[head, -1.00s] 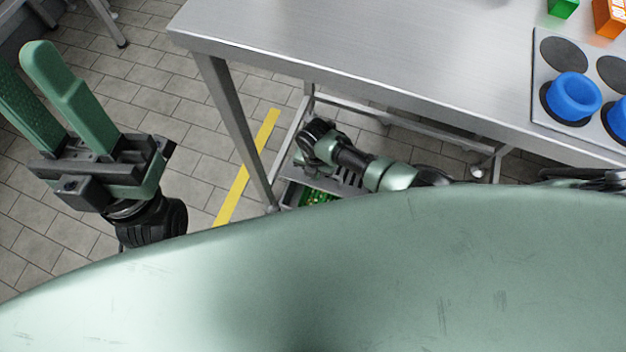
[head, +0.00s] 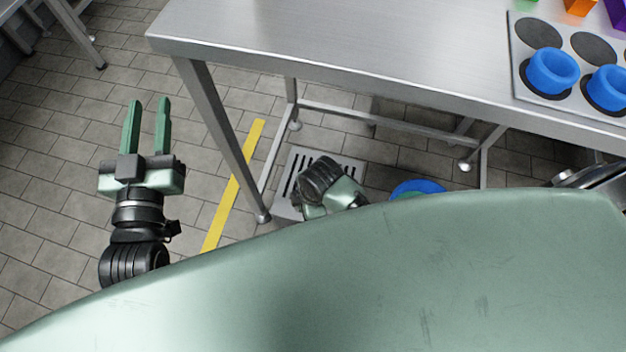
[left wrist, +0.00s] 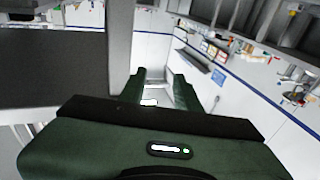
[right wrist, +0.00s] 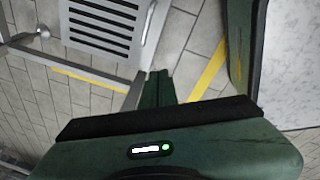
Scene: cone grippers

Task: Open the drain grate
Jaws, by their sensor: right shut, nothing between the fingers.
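The drain grate (head: 292,178) is a slotted grey metal plate in the floor under the steel table. It lies flat as far as I can see, and my right arm hides part of it. In the right wrist view the slotted grate (right wrist: 101,22) shows at the top, with a pale metal strip along its right side. My right gripper (right wrist: 160,76) is shut and empty, its fingertips apart from the grate in that view. Its fingers are not clear in the head view. My left gripper (head: 148,104) is open and empty, left of the table, far from the grate.
The steel table (head: 300,45) stands over the grate, with a leg (head: 222,125) and low bars close by. A yellow floor stripe (head: 236,185) runs left of it. A blue round object (head: 418,187) shows right of the grate. Blue rings (head: 552,72) sit on the table.

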